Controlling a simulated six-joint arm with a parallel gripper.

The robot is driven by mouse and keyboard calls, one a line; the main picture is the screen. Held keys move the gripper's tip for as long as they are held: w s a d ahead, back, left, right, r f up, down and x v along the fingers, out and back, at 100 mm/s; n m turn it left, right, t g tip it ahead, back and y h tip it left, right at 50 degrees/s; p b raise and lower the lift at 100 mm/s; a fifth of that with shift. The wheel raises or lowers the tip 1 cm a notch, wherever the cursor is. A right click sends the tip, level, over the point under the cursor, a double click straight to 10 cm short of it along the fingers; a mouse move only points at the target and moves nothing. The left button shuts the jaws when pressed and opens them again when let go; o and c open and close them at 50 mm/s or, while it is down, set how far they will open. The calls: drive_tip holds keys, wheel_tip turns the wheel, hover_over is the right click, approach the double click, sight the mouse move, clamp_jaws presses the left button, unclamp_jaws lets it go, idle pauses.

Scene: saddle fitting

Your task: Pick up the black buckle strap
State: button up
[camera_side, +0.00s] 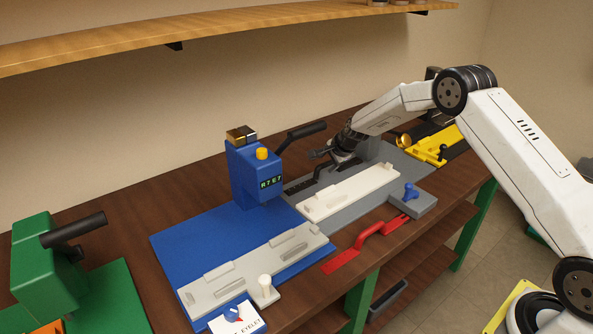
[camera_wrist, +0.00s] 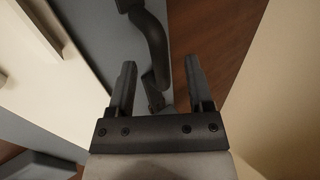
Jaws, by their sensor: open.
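The black buckle strap (camera_side: 299,186) lies on the grey plate behind the long white block, with its raised, arched middle toward the gripper. In the wrist view the strap's arched part (camera_wrist: 154,42) runs down from the top edge toward the space between the fingers. My gripper (camera_side: 322,154) is low over the strap's right part in the side view and hides some of it. In the wrist view my gripper (camera_wrist: 160,70) is open, one finger on each side of the strap's lower end. I cannot tell whether either finger touches it.
The white block (camera_side: 350,191) lies in front of the strap on the grey plate (camera_side: 356,212). A red strap (camera_side: 365,243) lies near the bench's front edge. A blue press (camera_side: 256,172) with a black lever stands to the left. A yellow fixture (camera_side: 432,146) is at the right.

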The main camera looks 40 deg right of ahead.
sight(325, 164)
drive_tip(key=shift+x, duration=1.55)
clamp_jaws()
